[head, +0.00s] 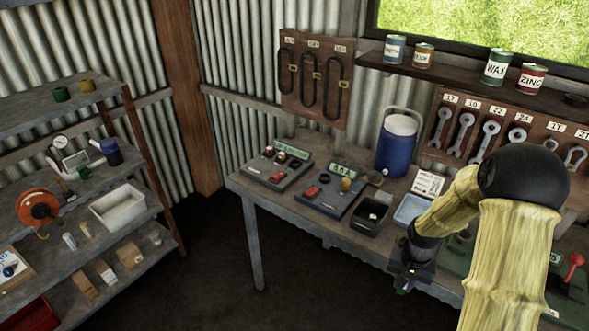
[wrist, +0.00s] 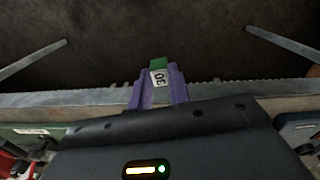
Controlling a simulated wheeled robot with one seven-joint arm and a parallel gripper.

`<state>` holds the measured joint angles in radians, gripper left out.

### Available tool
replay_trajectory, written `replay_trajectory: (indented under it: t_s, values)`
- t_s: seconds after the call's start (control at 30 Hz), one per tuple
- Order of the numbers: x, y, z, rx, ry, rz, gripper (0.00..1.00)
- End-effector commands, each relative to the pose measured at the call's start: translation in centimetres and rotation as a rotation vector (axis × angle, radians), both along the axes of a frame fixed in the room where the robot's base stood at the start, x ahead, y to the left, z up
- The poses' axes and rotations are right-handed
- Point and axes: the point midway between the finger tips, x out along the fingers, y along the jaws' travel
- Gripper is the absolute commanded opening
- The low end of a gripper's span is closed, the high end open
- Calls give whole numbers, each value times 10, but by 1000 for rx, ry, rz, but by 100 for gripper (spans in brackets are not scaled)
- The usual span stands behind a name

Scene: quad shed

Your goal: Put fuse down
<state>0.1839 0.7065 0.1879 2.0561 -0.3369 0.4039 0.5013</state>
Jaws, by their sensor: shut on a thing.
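A small fuse (wrist: 158,66) with a green end and a white label reading 30 shows in the wrist view. My gripper (wrist: 158,92) has purple fingers, one on each side of the fuse, and is shut on it. In the head view my gripper (head: 403,288) points down at the front edge of the workbench (head: 285,205). The fuse is too small and dark to make out clearly there. The wrist view shows dark floor beyond the fuse and the bench edge close behind it.
A green unit with a red knob (head: 574,261) is at the right. Shelves (head: 75,190) stand at the left, with open floor between.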

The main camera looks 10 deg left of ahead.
Motion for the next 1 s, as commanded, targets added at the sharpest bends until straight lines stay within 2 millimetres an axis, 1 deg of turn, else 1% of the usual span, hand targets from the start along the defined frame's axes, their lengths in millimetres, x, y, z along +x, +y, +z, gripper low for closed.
replay_trajectory:
  t_s: [0.03, 0.27, 0.5, 0.6, 0.7, 1.0]
  values:
    - [1, 2, -8, -1, 2, 17, 0]
    - [3, 8, -43, 1, 5, 90, 0]
    - [1, 16, -91, 6, 7, 194, 0]
    - [0, 19, -103, 8, 6, 224, 0]
    - [0, 19, -106, 8, 5, 232, 0]
    - [0, 19, -105, 8, 4, 231, 0]
